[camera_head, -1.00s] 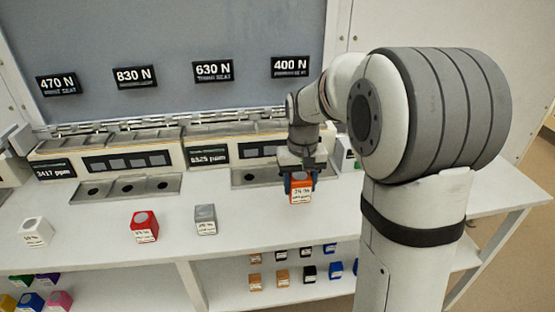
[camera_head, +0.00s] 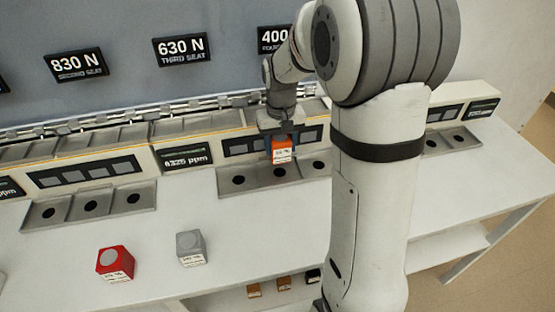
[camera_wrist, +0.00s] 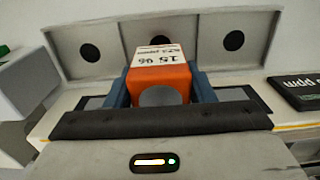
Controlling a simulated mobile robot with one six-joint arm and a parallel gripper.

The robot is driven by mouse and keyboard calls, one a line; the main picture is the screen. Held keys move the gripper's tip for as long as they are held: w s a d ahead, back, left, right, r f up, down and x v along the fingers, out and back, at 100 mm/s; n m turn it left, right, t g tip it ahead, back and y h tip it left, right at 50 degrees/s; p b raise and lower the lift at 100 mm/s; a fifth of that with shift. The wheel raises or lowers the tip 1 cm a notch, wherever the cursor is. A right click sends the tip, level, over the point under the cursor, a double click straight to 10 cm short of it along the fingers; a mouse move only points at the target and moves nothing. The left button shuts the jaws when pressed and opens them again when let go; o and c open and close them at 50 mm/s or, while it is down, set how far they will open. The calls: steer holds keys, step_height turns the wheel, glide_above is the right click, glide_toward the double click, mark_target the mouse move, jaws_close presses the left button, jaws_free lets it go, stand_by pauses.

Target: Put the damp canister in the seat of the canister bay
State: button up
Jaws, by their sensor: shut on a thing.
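My gripper (camera_head: 281,138) is shut on an orange canister (camera_head: 281,155) with a white label, its blue fingers on either side. In the wrist view the gripper (camera_wrist: 161,92) holds the orange canister (camera_wrist: 160,88), its label figures too blurred to read surely. The canister is held above a grey bay tray (camera_head: 258,185) with three round dark seats. In the wrist view all three seats of the tray (camera_wrist: 122,48) are uncovered, the middle one lying just beyond the canister's labelled face. Which canister is the damp one I cannot tell from its look.
A red canister (camera_head: 115,262) and a grey canister (camera_head: 190,248) stand on the white bench (camera_head: 225,285) in front. Another three-seat tray (camera_head: 50,222) is empty at left. A display panel (camera_head: 185,158) stands behind. Signs reading 830 N and 630 N hang on the back wall.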

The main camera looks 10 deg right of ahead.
mark_target(280, 139)
steer(key=shift+f, duration=2.85)
steer(key=shift+f, duration=0.2)
steer(key=o, duration=1)
steer(key=shift+o, duration=0.2)
step_height(280, 139, up, 12)
steer(key=shift+r, duration=0.1)
steer(key=s+t, duration=0.2)
steer(key=s, duration=1.9)
steer(key=shift+r+t, duration=0.3)
steer(key=shift+r, duration=0.1)
